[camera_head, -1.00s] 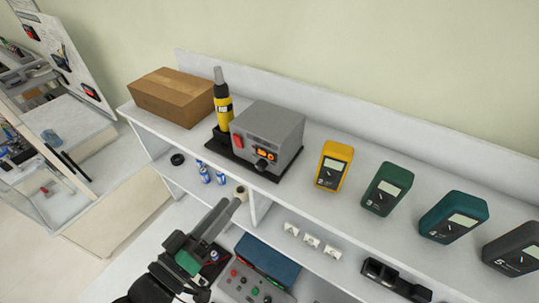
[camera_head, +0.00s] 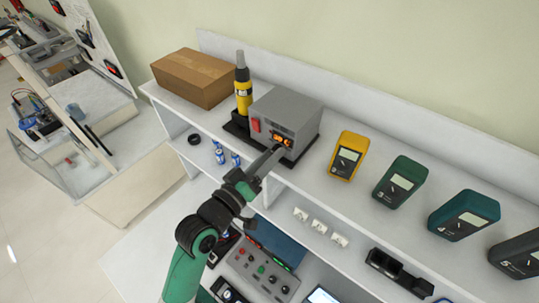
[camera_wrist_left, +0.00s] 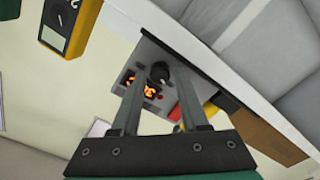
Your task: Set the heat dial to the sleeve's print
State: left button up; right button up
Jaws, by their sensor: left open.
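The heat station (camera_head: 293,108) is a grey box on the upper shelf, with a red switch and a lit orange display (camera_head: 282,140). Its black dial (camera_wrist_left: 159,72) shows in the left wrist view beside the orange digits, which I cannot read surely. A yellow and black hot-air tool (camera_head: 243,92) stands upright at the station's left. My left gripper (camera_head: 276,152) is open at the station's front. In the left wrist view its fingers (camera_wrist_left: 159,78) lie either side of the dial; I cannot tell whether they touch it. I cannot make out a sleeve's print. My right gripper is out of view.
A cardboard box (camera_head: 195,78) stands left of the station. A yellow meter (camera_head: 348,156) and several dark green and grey ones stand to its right. Small blue cans (camera_head: 220,155), white pieces (camera_head: 318,226) and a control box (camera_head: 263,273) lie below the upper shelf.

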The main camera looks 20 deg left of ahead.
pick_arm(q)
grip_shut()
jog(key=shift+m, duration=0.4)
jog(key=m+b, duration=0.1)
jog(key=m, duration=0.2)
jog(key=shift+f+b, duration=0.1)
jog(key=shift+b, duration=0.3)
jog(key=m+b, duration=0.2)
jog(key=m, duration=0.3)
jog(key=m+b, duration=0.2)
jog(key=m, duration=0.2)
jog(key=shift+m, duration=0.4)
jog(key=m+b, duration=0.1)
jog(key=m, duration=0.3)
jog(key=shift+b, duration=0.4)
jog(key=shift+m, duration=0.3)
